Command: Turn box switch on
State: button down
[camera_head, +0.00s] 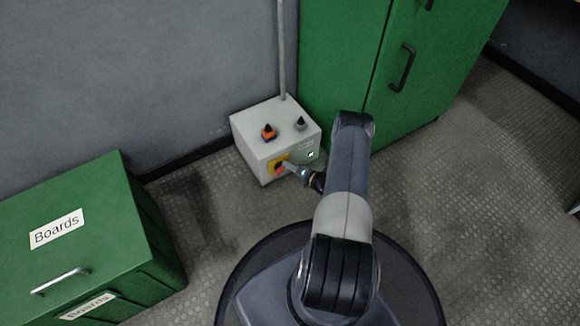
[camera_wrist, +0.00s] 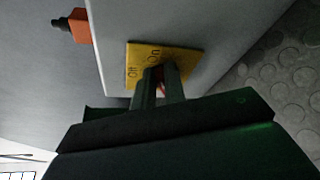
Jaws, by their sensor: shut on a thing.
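A light grey control box (camera_head: 259,157) stands on the floor against the wall. Its front has a yellow plate (camera_head: 273,169) with a red and dark rotary switch (camera_head: 281,170). In the wrist view the yellow plate (camera_wrist: 182,57) reads "Off" and "On", and a bit of red from the switch (camera_wrist: 161,87) shows between the fingers. My gripper (camera_head: 288,168) is at the front of the box, with its fingers around the switch. In the wrist view my gripper (camera_wrist: 160,80) is shut on the switch, and its fingers hide most of the knob, so its exact angle cannot be told.
An orange-based knob (camera_head: 268,132) and a grey knob (camera_head: 300,123) stand on the box top. A green cabinet (camera_head: 325,60) is right behind the box. A green drawer unit (camera_head: 120,200) labelled "Boards" stands left. Floor between is clear.

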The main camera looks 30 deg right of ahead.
jog(key=shift+w+d, duration=0.1)
jog(key=shift+w, duration=0.05)
jog(key=c, duration=1.5)
grip_release()
jog(key=shift+o, duration=0.2)
jog(key=p+v, duration=0.3)
jog(key=v, duration=0.7)
jog(key=shift+s, duration=0.4)
jog(key=shift+w, duration=0.1)
jog(key=b+x, duration=0.3)
jog(key=x, duration=0.7)
jog(key=shift+w, duration=0.2)
jog(key=shift+s, duration=0.15)
